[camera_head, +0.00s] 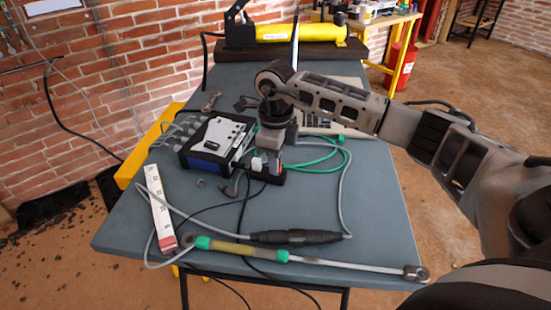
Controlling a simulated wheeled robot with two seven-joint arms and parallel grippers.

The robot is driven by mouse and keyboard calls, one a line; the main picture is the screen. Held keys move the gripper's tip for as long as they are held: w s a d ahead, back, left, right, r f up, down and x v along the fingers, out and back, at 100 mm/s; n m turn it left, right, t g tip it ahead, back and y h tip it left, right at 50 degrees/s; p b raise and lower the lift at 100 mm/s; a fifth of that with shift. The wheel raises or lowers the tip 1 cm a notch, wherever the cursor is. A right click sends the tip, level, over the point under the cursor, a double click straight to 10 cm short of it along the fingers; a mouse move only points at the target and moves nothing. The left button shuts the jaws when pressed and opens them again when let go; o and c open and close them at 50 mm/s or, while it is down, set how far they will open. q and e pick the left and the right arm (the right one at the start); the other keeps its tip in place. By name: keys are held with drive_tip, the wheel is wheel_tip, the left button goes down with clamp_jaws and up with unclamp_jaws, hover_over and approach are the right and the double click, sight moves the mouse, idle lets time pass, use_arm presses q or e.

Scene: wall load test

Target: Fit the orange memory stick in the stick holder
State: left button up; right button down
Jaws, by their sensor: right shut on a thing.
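My right gripper (272,160) reaches in from the right and points down over the middle of the table. It is shut on the orange memory stick (280,168), of which only a small orange patch shows at the fingertips. The stick holder (268,177) is a small black block directly below the fingers. A white piece (257,163) stands at the holder's left end. The fingers hide most of the stick and part of the holder, so I cannot tell whether the stick is in a slot or just above it. My left gripper is not in view.
A grey-and-blue data box (216,140) with cables stands left of the holder. A keyboard or laptop (340,122) lies behind. The table's right front (385,215) is clear.

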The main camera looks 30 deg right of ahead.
drive_tip(key=shift+f, duration=0.15)
drive_tip(key=c, duration=1.3)
unclamp_jaws()
drive_tip(key=c, duration=0.3)
drive_tip(key=shift+c, duration=0.2)
drive_tip(key=shift+r+p, duration=2.55)
drive_tip(key=shift+r, duration=1)
